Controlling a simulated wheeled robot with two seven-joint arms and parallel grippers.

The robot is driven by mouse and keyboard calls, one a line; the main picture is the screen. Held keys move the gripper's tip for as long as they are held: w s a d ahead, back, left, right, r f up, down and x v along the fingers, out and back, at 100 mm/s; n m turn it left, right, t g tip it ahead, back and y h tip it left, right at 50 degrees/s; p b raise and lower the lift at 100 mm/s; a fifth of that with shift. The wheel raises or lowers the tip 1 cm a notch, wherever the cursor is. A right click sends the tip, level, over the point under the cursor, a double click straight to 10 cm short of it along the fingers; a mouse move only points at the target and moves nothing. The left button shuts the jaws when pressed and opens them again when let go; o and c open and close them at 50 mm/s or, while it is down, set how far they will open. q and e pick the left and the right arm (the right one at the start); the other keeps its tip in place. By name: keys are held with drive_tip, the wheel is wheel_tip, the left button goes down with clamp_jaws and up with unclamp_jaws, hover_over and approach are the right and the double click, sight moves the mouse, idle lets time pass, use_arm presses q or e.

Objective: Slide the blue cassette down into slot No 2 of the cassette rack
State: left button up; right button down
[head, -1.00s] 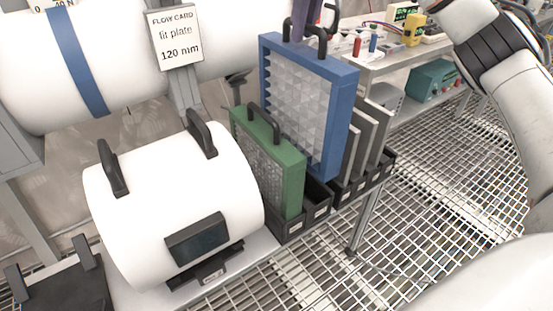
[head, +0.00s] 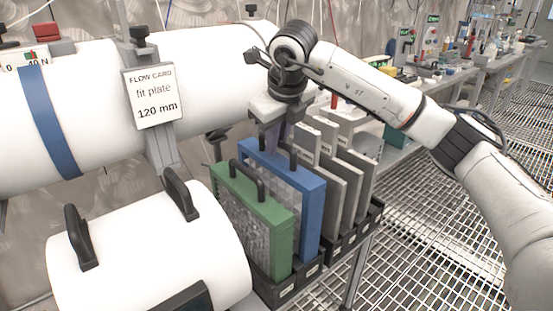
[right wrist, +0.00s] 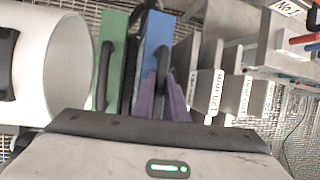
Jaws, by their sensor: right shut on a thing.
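The blue cassette (head: 311,215) stands upright in the black cassette rack (head: 345,250), directly right of the green cassette (head: 279,240). In the right wrist view, purple fingers (right wrist: 162,98) close around that handle on the blue cassette (right wrist: 158,30). The slot numbers are too small to read. My left gripper is out of view.
Several grey plates (head: 352,190) stand in the rack right of the blue cassette. A white cylinder with black handles (head: 150,250) lies at left. A white pipe with a flow card (head: 153,95) runs behind. Open grating floor (head: 420,240) is at right.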

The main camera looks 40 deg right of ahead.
sight(276, 159)
drive_tip(key=shift+f+b, duration=0.35)
drive_tip(key=shift+f, duration=1.55)
drive_tip(key=c, duration=1.8)
unclamp_jaws()
drive_tip(key=shift+f, duration=0.1)
drive_tip(key=shift+o, duration=0.2)
drive_tip(key=p+v, duration=0.1)
drive_tip(key=v, duration=1.1)
drive_tip(key=shift+p, duration=0.3)
drive_tip(key=shift+s, duration=0.1)
